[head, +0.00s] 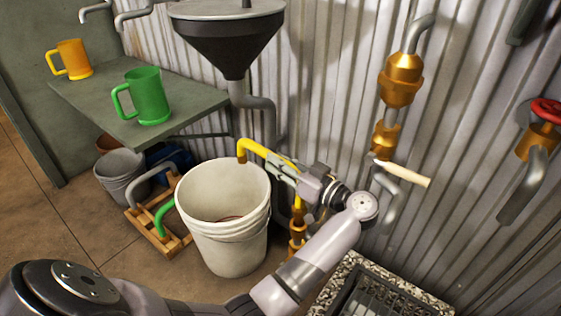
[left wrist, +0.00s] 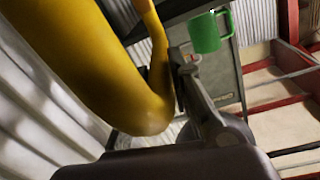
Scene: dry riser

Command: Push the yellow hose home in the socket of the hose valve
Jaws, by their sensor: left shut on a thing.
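My left gripper (head: 281,169) is shut on the yellow hose (head: 255,147), above the right rim of the white bucket. The hose's bent end hangs over the bucket's rim; part of the hose is hidden behind the gripper. In the left wrist view the yellow hose (left wrist: 85,60) fills the upper left, close to the camera, beside a gripper finger. A brass fitting with a cream lever (head: 408,174) is on the wall pipe to the right of the gripper. I cannot tell for sure which fitting is the hose valve, and its socket is not clear. My right gripper is not in view.
The white bucket (head: 225,240) stands below the gripper. A green mug (head: 149,98) and an orange mug (head: 73,57) stand on the grey table (head: 95,112). A black funnel (head: 226,42) is behind. A red-wheeled valve (head: 543,118) is at far right. A floor grate (head: 375,295) lies below.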

